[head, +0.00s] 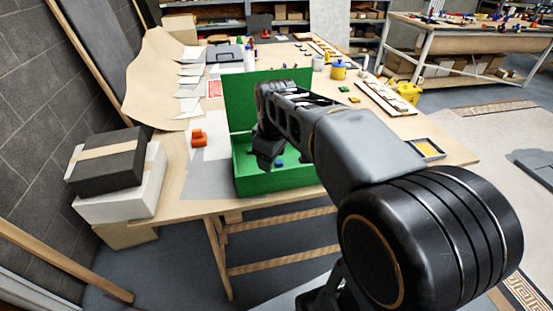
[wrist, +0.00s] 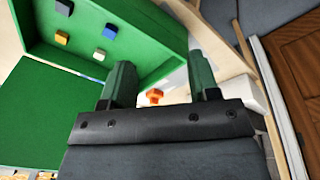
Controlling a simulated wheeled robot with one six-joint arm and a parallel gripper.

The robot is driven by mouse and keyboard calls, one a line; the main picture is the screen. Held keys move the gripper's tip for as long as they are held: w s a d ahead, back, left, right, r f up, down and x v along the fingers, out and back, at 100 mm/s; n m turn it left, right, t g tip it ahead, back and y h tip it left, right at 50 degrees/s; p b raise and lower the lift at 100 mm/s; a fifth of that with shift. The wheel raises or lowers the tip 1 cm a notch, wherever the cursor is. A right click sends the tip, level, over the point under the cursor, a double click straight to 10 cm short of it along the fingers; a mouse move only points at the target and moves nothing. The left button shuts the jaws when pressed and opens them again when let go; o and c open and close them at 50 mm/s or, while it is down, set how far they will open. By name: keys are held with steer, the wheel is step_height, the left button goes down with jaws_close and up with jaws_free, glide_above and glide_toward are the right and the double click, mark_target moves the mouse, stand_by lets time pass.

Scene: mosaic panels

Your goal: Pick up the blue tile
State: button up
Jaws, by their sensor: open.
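The blue tile (head: 279,163) lies in the open green box (head: 262,185), close to my gripper (head: 266,152) in the head view. In the wrist view, a blue tile (wrist: 110,31) lies on the box floor. A darker tile (wrist: 64,7), which may also be bluish, lies near the top edge. My gripper also shows in the wrist view (wrist: 160,65), its two fingers wide apart with nothing held between them. The tiles lie to the left of the fingers in that view. In the head view, my arm hides part of the box.
A yellow-orange tile (wrist: 61,38) and a white tile (wrist: 99,54) lie near the blue one. The box walls stand around them, with the raised lid (head: 240,95) behind. An orange object (head: 198,138) sits on the table left of the box.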

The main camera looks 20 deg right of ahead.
steer(key=w+d+n+g, duration=0.2)
steer(key=w+d+n, duration=0.5)
steer(key=w, duration=0.4)
steer(key=n, duration=0.2)
glide_above(277, 162)
step_height(277, 162, down, 7)
steer(key=shift+f, duration=0.2)
steer(key=shift+d+f+p, duration=0.1)
steer(key=shift+f+p, duration=0.2)
steer(key=shift+f, duration=2.6)
steer(key=c, duration=1)
steer(key=shift+r, duration=0.15)
